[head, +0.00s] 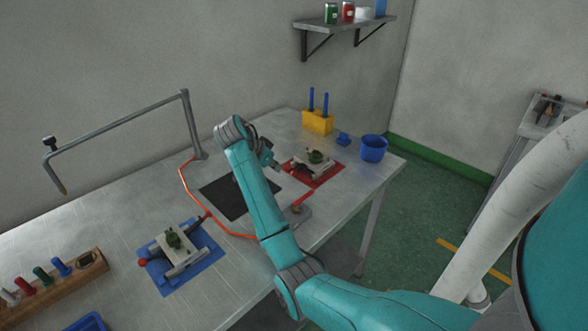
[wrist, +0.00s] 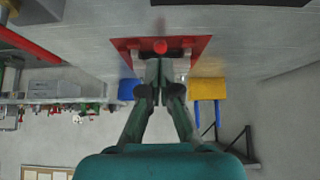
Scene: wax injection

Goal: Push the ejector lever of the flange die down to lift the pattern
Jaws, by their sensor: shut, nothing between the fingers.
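A die with a green pattern (head: 316,157) on top sits on a red mat (head: 325,177) toward the table's right end. I cannot tell by its look whether it is the flange die. A similar die (head: 173,243) with a green pattern and a red-knobbed lever (head: 143,262) sits on a blue mat at the front left. My gripper (head: 273,163) is shut and empty, just left of the red-mat die. In the wrist view my gripper (wrist: 160,68) points at a red knob (wrist: 160,46) over the red mat. The fingers hide most of the die; contact cannot be told.
A black mat (head: 225,198) lies under my arm, with an orange hose (head: 186,185) around it. A yellow block (head: 317,122) with blue pegs and a blue cup (head: 373,148) stand behind the red mat. A wooden rack (head: 55,282) is at the front left.

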